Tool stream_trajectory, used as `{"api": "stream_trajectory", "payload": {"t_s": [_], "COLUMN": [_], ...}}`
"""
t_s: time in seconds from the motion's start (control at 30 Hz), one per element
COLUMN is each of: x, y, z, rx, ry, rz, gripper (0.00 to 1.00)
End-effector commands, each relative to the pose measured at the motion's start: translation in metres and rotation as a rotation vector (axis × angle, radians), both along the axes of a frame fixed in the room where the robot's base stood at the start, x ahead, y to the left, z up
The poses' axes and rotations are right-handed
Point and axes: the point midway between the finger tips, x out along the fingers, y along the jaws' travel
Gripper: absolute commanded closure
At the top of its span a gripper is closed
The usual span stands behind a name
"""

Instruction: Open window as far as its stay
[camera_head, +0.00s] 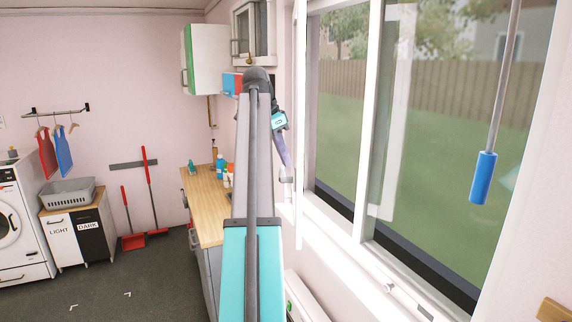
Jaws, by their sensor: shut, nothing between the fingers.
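The window (367,120) fills the right side of the view, with white frame bars and large panes. A narrow white upright (299,130) stands at its left, perhaps a sash seen edge-on. A small pale fitting (287,179) shows at its left side, perhaps a handle. My gripper (284,160) is at the far end of my arm, close to this fitting. It is small and partly hidden, and I see nothing held in it. Whether it touches the fitting is unclear. A metal piece, perhaps the stay (408,300), lies along the lower frame.
A wooden counter (206,205) with bottles stands left of my arm. A wall cabinet (208,60) hangs above it. A rod with a blue grip (484,178) hangs before the right pane.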

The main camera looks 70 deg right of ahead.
Motion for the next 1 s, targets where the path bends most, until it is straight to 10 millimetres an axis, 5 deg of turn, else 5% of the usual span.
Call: {"api": "stream_trajectory", "payload": {"t_s": [1.0], "x": [0.015], "y": [0.014], "z": [0.048], "rx": [0.000], "ry": [-0.001], "rz": [0.004], "gripper": [1.00]}}
